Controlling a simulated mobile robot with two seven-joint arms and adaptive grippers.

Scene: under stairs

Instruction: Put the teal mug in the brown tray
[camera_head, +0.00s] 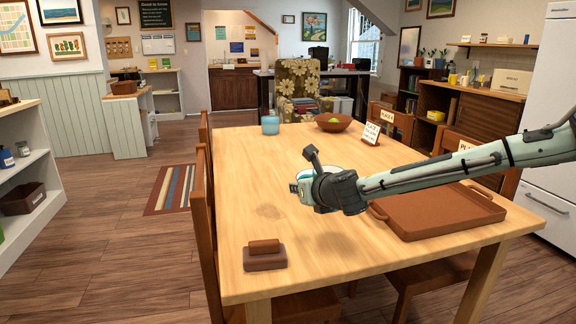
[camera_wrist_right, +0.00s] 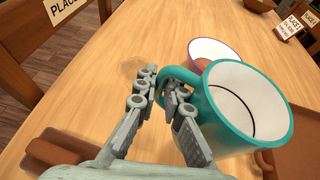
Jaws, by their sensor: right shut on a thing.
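The teal mug (camera_wrist_right: 222,125), white inside, is held up over the table in the right wrist view. My right gripper (camera_wrist_right: 163,88) is shut on its handle, at the left side of the mug. In the head view my right gripper (camera_head: 312,184) is above the middle of the table and mostly hides the mug. The brown tray (camera_head: 438,212), with raised rim and handles, lies on the table to the right of the gripper, under my forearm. It looks empty where it shows. My left gripper is not in view.
A white bowl with a purple rim (camera_wrist_right: 218,49) stands beyond the mug. A blue cup (camera_head: 270,125), a brown bowl with green contents (camera_head: 334,122) and a place card (camera_head: 371,134) are at the back. A brown block-like object (camera_head: 265,255) lies front left. Chairs surround the table.

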